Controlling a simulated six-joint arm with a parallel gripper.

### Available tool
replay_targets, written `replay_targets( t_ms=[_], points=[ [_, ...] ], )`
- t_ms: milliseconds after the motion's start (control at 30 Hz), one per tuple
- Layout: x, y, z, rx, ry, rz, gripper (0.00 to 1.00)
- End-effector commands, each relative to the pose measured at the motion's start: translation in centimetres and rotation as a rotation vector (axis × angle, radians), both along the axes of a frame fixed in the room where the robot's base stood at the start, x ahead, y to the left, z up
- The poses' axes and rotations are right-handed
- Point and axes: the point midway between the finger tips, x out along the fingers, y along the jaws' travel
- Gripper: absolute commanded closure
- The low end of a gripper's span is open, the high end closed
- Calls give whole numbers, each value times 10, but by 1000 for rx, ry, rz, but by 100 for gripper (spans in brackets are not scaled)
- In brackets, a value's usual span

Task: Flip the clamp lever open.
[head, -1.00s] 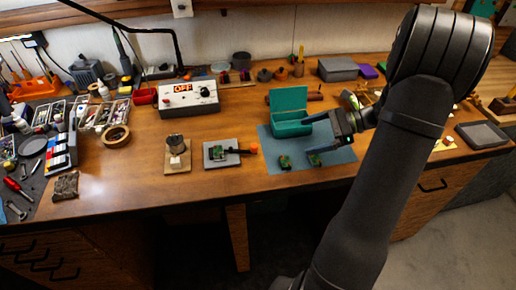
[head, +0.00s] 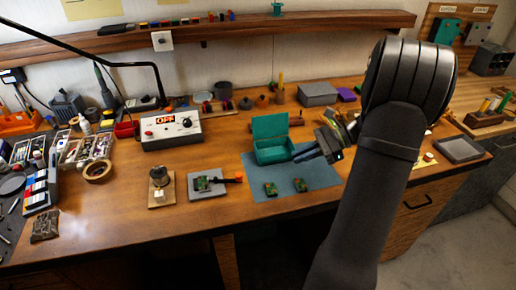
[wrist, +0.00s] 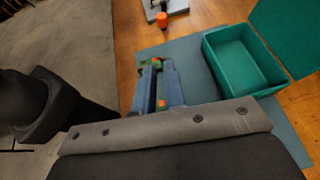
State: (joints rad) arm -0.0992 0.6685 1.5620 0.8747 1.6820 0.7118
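The clamp fixture is a grey plate (head: 207,189) on the bench with a small green board (head: 204,184) on it. Its black lever with an orange tip (head: 238,178) points right and looks nearly flat. In the wrist view the orange tip (wrist: 162,19) shows near the top, beyond my fingers. My gripper (head: 306,153) is over the blue mat, right of the teal box and well apart from the lever. In the wrist view my gripper (wrist: 157,83) has its two fingers apart with a gap between, and it appears empty.
The open teal box (head: 274,156) and two green boards (head: 271,188) (head: 300,185) are on the blue mat (head: 320,176). A wooden block with a metal cylinder (head: 160,178) stands left of the clamp. A control box reading OFF (head: 170,133) is behind. Bench front between is clear.

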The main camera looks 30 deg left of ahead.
Motion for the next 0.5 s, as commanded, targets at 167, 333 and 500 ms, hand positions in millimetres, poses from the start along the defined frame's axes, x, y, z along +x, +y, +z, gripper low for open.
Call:
replay_targets(
  t_ms=[167,333,500],
  points=[
    [-1,37,1,-69,-146,240,100],
    [0,76,7,-141,-317,505,100],
    [2,117,18,-203,-489,753,100]
  ],
)
